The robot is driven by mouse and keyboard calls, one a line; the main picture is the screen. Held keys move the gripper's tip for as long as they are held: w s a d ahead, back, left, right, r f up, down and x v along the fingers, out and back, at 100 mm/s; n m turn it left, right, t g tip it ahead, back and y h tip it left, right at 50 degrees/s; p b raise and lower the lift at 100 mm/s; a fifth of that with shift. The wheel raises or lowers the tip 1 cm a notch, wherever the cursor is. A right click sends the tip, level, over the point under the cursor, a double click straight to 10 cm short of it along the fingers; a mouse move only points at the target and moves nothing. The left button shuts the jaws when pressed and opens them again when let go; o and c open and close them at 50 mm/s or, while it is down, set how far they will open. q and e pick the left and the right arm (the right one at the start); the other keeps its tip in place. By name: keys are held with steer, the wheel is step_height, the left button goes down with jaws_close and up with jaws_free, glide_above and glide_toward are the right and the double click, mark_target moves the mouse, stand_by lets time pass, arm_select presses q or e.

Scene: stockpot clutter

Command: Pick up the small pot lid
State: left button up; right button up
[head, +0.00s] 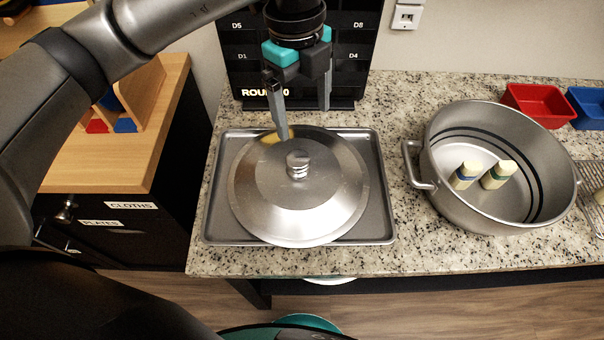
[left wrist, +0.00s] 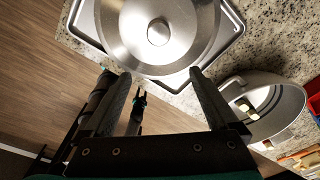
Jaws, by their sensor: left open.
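The pot lid (head: 335,196) is a round, shiny metal lid with a ridged knob (head: 298,165) at its centre. It lies on a grey metal tray (head: 213,228) on the counter, knob up. My left gripper (head: 303,122) is open and empty, with its fingers pointing down over the lid's back edge, behind the knob. I cannot tell whether a finger touches the lid. In the left wrist view, the lid (left wrist: 182,52) and knob (left wrist: 158,32) show beyond the two spread fingers (left wrist: 160,80).
A large stockpot (head: 480,212) with two small pale shakers (head: 482,174) inside stands right of the tray. Red (head: 538,103) and blue (head: 588,106) bins sit behind it. A black labelled board (head: 245,70) stands close behind the tray. A strip of bare granite separates tray and pot.

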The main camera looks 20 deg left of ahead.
arm_select(q)
steer(key=a, duration=0.1)
steer(key=y, duration=0.1)
glide_toward(298, 157)
steer(key=f, duration=0.3)
steer(key=s+f+b, duration=0.1)
steer(key=f, duration=0.1)
steer(key=shift+f, duration=0.15)
steer(key=shift+w+f, duration=0.2)
steer(key=shift+f, duration=1.1)
steer(key=shift+w+f, duration=0.15)
steer(key=shift+f, duration=1.2)
steer(key=shift+c, duration=0.2)
jaws_close()
